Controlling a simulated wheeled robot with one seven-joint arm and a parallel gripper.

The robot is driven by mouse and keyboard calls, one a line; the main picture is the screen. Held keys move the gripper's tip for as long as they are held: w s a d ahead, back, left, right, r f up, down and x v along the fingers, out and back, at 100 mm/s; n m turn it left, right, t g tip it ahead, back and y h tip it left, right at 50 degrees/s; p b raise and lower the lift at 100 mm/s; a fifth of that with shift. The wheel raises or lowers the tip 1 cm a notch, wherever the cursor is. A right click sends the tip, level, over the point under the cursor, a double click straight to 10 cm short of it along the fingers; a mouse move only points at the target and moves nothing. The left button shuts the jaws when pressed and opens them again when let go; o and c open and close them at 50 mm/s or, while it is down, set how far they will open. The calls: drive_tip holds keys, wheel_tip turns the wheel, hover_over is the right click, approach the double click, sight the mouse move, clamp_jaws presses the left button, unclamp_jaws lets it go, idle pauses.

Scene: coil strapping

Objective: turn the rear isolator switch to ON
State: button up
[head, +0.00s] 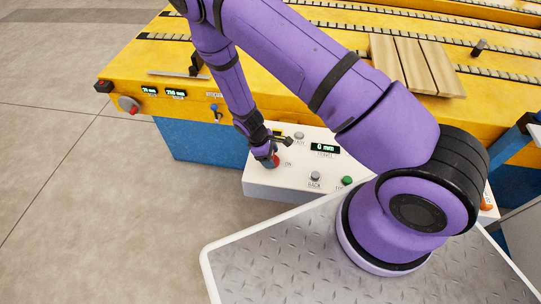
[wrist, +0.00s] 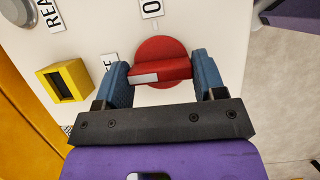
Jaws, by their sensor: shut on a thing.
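A red rotary switch (wrist: 160,46) sits on a white panel (wrist: 215,20). It has a round red base and a raised bar handle with a white mark on its left part. My gripper (wrist: 164,76) is shut on the bar, a blue finger at each end. The bar lies nearly level in the wrist view, and the white mark points left. A label starting with "O" (wrist: 151,8) is above the switch, cut by the frame edge. Another label ending in "E" is partly hidden by the left finger. In the head view the switch (head: 276,161) shows beside an "ON" label (head: 288,164).
The white control box (head: 262,188) also carries a "0 mm" display (head: 325,147), a BACK button (head: 315,176) and a green button (head: 347,181). A yellow-framed part (wrist: 65,82) is left of the switch. Wooden boards (head: 415,63) lie on top.

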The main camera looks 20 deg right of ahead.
drive_tip(key=shift+m, duration=0.3)
drive_tip(key=m+g+y, duration=0.1)
drive_tip(key=m, duration=0.2)
drive_tip(key=shift+w+d, duration=0.1)
drive_tip(key=m+y, duration=0.1)
drive_tip(key=m, duration=0.2)
drive_tip(key=m+g+y, duration=0.1)
drive_tip(key=m, duration=0.1)
drive_tip(key=shift+m, duration=0.4)
drive_tip(key=m, duration=0.2)
drive_tip(key=m+y, duration=0.1)
drive_tip(key=m, duration=0.1)
drive_tip(key=shift+d+m+y, duration=0.15)
drive_tip(key=shift+m+y, duration=0.15)
drive_tip(key=shift+m+t+y, duration=0.4)
drive_tip(key=shift+m+y, duration=0.3)
drive_tip(key=shift+m, duration=1.2)
drive_tip(key=o, duration=0.9)
drive_tip(key=v, duration=1)
drive_tip(key=shift+w+d+r, duration=0.15)
drive_tip(key=shift+r, duration=0.2)
